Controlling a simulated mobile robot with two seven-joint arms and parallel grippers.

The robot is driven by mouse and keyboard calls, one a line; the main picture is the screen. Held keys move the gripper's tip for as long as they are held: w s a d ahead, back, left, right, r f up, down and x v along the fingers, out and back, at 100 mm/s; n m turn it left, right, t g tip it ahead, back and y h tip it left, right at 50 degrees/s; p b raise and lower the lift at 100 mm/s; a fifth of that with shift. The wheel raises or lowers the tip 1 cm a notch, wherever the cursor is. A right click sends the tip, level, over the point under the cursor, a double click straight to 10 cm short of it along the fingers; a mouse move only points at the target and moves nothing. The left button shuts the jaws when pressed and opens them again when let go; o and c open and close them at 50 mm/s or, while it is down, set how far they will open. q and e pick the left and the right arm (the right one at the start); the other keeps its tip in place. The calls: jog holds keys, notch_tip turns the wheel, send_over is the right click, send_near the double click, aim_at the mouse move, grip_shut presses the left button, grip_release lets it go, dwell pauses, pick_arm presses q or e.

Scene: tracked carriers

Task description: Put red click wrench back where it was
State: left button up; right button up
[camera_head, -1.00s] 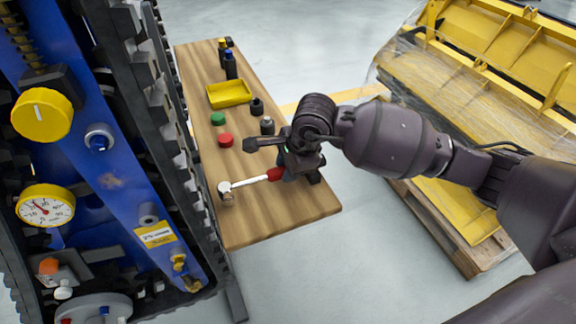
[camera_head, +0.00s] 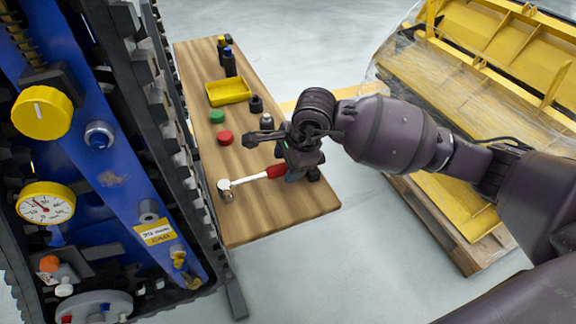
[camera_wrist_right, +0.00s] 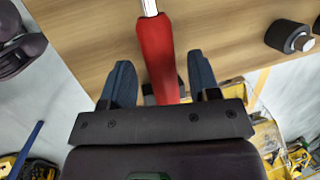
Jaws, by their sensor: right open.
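The red click wrench (camera_head: 275,172) has a red handle and a silver shaft and head. It is at the near part of the wooden table (camera_head: 285,217), with its head toward the left edge. My right gripper (camera_head: 296,172) is over the handle end and hides part of it. In the right wrist view, the red handle (camera_wrist_right: 158,55) runs between the two blue fingers of my right gripper (camera_wrist_right: 160,80). The fingers are apart, with a gap on each side of the handle. My left gripper is not in view.
Red (camera_head: 224,138) and green (camera_head: 217,117) round pieces, a yellow tray (camera_head: 229,92) and dark bottles (camera_head: 230,64) stand farther along the table. A blue tracked machine (camera_head: 105,150) borders the table on the left. A wrapped yellow load on a pallet (camera_head: 465,245) is at right.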

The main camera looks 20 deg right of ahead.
jog(key=shift+p+v, duration=0.95)
jog(key=shift+v, duration=4.8)
jog(key=s+a+f+m+y, duration=0.2)
jog(key=s+a+m+y, duration=0.9)
jog(key=y, duration=0.4)
jog(key=w+d+f+m+t+h, duration=0.1)
jog(key=d+f+m+t+h, duration=0.5)
jog(key=m, duration=0.8)
jog(key=d+f+m+t+h, duration=0.2)
jog(key=d+m+t+h, duration=0.15)
jog(key=m+t, duration=0.75)
jog(key=s+d+f+m+g+h, duration=0.4)
jog(key=s+f+m, duration=0.3)
jog(key=f+m, duration=0.1)
jog(key=s+d+f+m+g+h, duration=0.4)
jog(key=s+f+m+g, duration=0.1)
jog(key=s+f+m, duration=0.2)
jog(key=shift+d+f+m, duration=0.4)
jog(key=shift+f+m, duration=0.3)
jog(key=shift+m, duration=0.5)
